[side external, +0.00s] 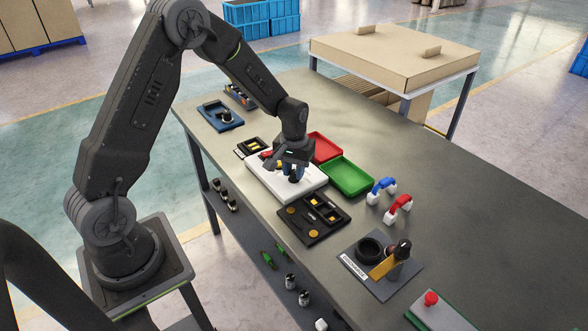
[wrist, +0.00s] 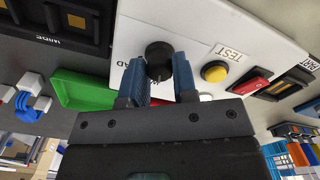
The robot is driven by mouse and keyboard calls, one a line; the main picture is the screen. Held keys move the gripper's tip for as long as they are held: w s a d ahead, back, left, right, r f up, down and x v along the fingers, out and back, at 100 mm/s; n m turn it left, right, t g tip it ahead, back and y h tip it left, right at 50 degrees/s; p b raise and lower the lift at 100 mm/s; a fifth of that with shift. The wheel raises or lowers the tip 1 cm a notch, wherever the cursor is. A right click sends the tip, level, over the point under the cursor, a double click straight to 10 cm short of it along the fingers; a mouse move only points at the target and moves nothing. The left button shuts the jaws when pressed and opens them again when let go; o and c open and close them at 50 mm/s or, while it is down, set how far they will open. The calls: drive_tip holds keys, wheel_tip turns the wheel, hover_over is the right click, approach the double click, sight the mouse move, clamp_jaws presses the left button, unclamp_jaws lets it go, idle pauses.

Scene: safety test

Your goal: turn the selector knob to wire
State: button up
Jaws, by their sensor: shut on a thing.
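The selector knob (wrist: 158,50) is round and black, on a white panel (wrist: 215,22). In the wrist view my gripper (wrist: 158,68) has its two blue fingers on either side of the knob, shut on it. A printed label beside the knob is partly hidden by the left finger, so I cannot read it whole. The knob's pointing direction is not clear. In the side view the white panel (side external: 262,180) lies on the bench, and my gripper (side external: 293,175) reaches down onto it, hiding the knob.
A yellow button (wrist: 215,72) marked TEST and a red switch (wrist: 250,85) sit near the knob. Red (side external: 323,146) and green (side external: 347,176) trays lie behind the panel; a black tray (side external: 296,226) lies in front. Blue (side external: 382,186) and red (side external: 400,204) handles stand right.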

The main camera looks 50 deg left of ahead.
sight(294, 171)
drive_tip(key=shift+m, duration=1.5)
drive_tip(key=o, duration=0.9)
wheel_tip(294, 171, up, 14)
drive_tip(key=shift+f, duration=0.1)
